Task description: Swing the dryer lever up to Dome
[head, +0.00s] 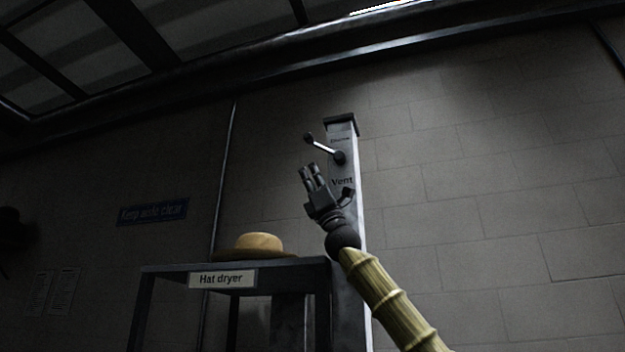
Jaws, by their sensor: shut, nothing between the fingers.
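The dryer lever (322,148) is a pale rod with a dark knob at its upper-left end and a dark pivot on the grey post. It slants up and to the left from the pivot. The post (344,128) carries a small, blurred label above the pivot and the word "Vent" (342,181) below it. My gripper (310,169) is shut and empty, pointing up, just below the lever in the picture. A gap shows between the fingertips and the rod; depth between them is hard to tell.
A dark stand labelled "Hat dryer" (222,279) is left of the post, with a tan hat (260,243) on top. A brick wall (480,200) is behind. The space left of the lever looks clear. A wall sign (153,212) hangs farther left.

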